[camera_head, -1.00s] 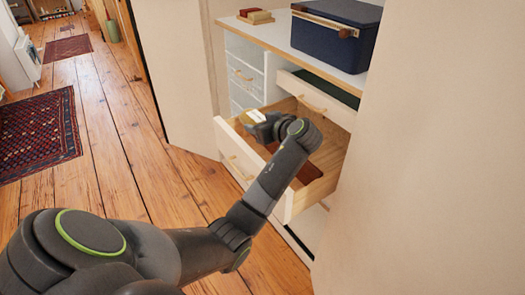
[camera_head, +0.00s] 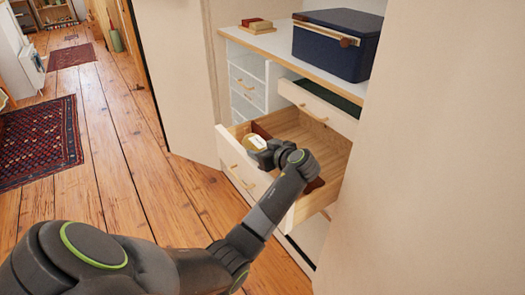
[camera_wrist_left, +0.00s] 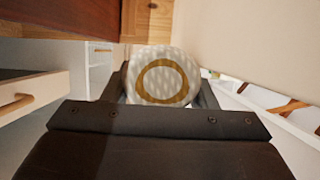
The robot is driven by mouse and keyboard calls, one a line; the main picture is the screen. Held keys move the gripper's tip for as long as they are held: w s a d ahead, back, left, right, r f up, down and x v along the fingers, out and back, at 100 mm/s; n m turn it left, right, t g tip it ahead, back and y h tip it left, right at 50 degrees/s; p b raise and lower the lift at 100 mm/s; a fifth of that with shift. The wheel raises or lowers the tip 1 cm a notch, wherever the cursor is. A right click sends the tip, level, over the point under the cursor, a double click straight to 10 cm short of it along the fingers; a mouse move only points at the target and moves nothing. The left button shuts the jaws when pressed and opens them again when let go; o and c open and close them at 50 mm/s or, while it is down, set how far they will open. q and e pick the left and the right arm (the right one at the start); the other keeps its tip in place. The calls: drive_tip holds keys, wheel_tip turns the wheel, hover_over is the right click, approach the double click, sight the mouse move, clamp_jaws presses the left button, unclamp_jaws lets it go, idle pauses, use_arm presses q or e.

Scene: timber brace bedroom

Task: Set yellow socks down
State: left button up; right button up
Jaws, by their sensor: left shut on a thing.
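The yellow socks (camera_wrist_left: 162,81) are a rolled bundle, pale and dotted with an ochre ring, held between the fingers of my left gripper in the left wrist view. In the head view the socks (camera_head: 255,142) show as a small pale and yellowish patch at the tip of my left gripper (camera_head: 262,147). The gripper is over the front part of the open drawer (camera_head: 325,140), which has a wooden inside and a pale front. I cannot tell whether the socks touch the drawer floor. My right gripper is not in view.
Dark reddish-brown pieces (camera_head: 314,186) lie in the drawer, partly hidden by my arm. The back of the drawer looks bare. A slightly open drawer (camera_head: 317,104) sits above. A navy box (camera_head: 335,43) and small stacked blocks (camera_head: 256,25) stand on top.

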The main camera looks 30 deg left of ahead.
use_arm(q)
drive_tip(key=shift+s+f, duration=0.1)
drive_tip(key=shift+f, duration=0.35)
drive_tip(key=o, duration=1)
drive_tip(key=shift+d+f, duration=0.1)
drive_tip(key=shift+f, duration=0.1)
drive_tip(key=shift+c, duration=0.2)
drive_tip(key=shift+s, duration=0.15)
drive_tip(key=shift+r+p, duration=0.35)
drive_tip(key=shift+r, duration=0.1)
drive_tip(key=v, duration=0.8)
drive_tip(key=r+v, duration=0.1)
drive_tip(key=v, duration=0.3)
drive_tip(key=shift+w, duration=0.35)
